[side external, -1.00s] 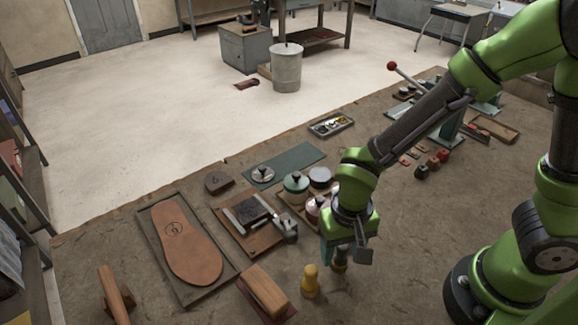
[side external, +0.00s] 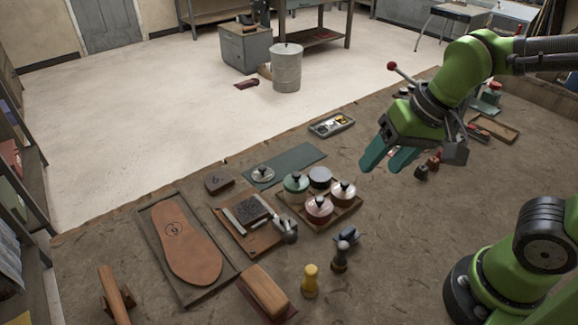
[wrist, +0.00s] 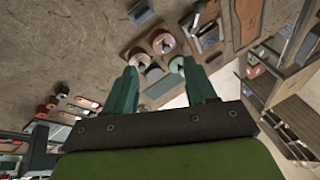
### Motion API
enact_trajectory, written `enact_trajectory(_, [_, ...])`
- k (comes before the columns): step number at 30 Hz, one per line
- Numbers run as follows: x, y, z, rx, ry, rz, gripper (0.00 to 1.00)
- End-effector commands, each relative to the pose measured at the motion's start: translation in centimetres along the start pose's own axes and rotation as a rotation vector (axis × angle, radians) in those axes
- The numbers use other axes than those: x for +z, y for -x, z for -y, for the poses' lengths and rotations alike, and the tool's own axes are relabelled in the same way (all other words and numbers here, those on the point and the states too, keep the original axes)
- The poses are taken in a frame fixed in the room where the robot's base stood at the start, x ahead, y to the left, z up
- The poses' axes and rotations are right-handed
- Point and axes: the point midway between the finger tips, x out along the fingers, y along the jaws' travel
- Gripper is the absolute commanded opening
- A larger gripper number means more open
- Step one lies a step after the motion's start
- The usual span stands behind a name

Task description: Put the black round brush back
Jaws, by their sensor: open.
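The black round brush (side external: 340,258) stands upright on the brown bench in the side view, just right of a yellow-handled brush (side external: 310,281). A small dark blue-grey item (side external: 348,235) is right behind it. My gripper (side external: 388,160) is raised above the bench, well behind and to the right of the black brush. Its two teal fingers are apart with nothing between them. The wrist view also shows my gripper (wrist: 160,68) open and empty. I cannot make out the black brush for certain in the wrist view.
A wooden tray with several lidded tins (side external: 318,208) stands behind the brush. A tool board (side external: 232,240), a leather sole in a frame (side external: 185,245) and a wooden-backed brush (side external: 263,290) lie to the left.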

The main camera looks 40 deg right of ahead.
Motion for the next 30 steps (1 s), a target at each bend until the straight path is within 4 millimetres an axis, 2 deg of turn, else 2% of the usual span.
enact_trajectory(1, [-0.6, 1.4, -1.1, -0.034, 0.001, -0.067, 0.56])
enact_trajectory(3, [-1.0, 2.6, -2.2, -0.065, 0.019, -0.142, 0.56])
enact_trajectory(9, [-1.5, 4.5, -3.7, -0.096, 0.059, -0.263, 0.56])
enact_trajectory(30, [-1.5, 4.5, -3.7, -0.097, 0.064, -0.268, 0.56])
